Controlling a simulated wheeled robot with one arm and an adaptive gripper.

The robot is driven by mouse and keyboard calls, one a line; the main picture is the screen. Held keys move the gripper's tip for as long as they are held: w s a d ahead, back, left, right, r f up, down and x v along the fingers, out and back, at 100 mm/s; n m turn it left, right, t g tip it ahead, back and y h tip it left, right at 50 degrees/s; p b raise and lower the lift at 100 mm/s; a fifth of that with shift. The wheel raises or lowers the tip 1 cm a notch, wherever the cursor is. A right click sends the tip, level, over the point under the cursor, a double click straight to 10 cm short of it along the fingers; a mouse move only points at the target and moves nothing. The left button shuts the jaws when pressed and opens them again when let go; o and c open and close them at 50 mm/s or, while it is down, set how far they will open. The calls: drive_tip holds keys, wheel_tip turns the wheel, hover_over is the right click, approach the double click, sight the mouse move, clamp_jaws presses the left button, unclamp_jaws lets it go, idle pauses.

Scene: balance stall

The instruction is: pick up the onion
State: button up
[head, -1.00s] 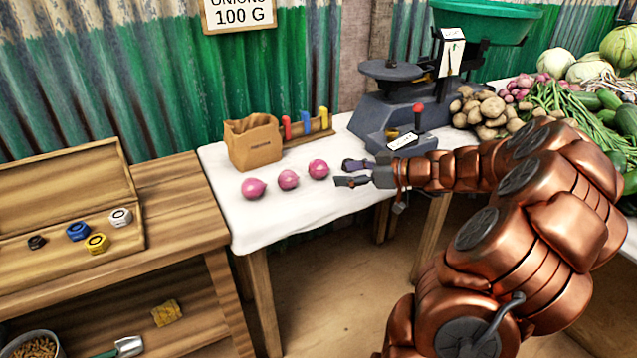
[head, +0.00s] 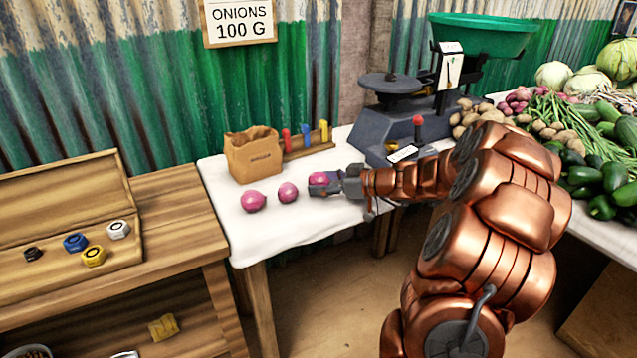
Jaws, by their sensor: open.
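Three purple-red onions lie in a row on the white cloth of the table (head: 290,222). The left onion (head: 253,201) and the middle onion (head: 288,192) stand clear of my gripper. The right onion (head: 317,179) is at my gripper (head: 320,184), between or right beside its open fingers, which partly hide it. I cannot tell whether the fingers touch it. The onion rests at cloth level.
A paper bag (head: 253,155) and a wooden rack with coloured pegs (head: 308,144) stand behind the onions. A dark scale (head: 390,126) with a green pan (head: 485,35) stands behind my arm. Heaped vegetables fill the right. A wooden tray (head: 60,225) with hex weights lies left.

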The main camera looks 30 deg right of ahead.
sight(325, 179)
drive_tip(key=shift+c, duration=0.2)
drive_tip(key=c, duration=0.9)
drive_tip(key=shift+c, duration=0.2)
drive_tip(key=shift+r, duration=0.1)
wheel_tip(325, 179, up, 3)
drive_tip(key=shift+r+p, duration=0.15)
drive_tip(key=shift+p, duration=0.15)
drive_tip(key=shift+s+r, duration=0.15)
drive_tip(key=shift+s, duration=0.15)
drive_tip(key=s+a+r, duration=0.1)
drive_tip(key=s+a, duration=0.2)
drive_tip(key=s, duration=1.2)
drive_tip(key=shift+s+r, duration=0.1)
drive_tip(key=shift+s, duration=0.05)
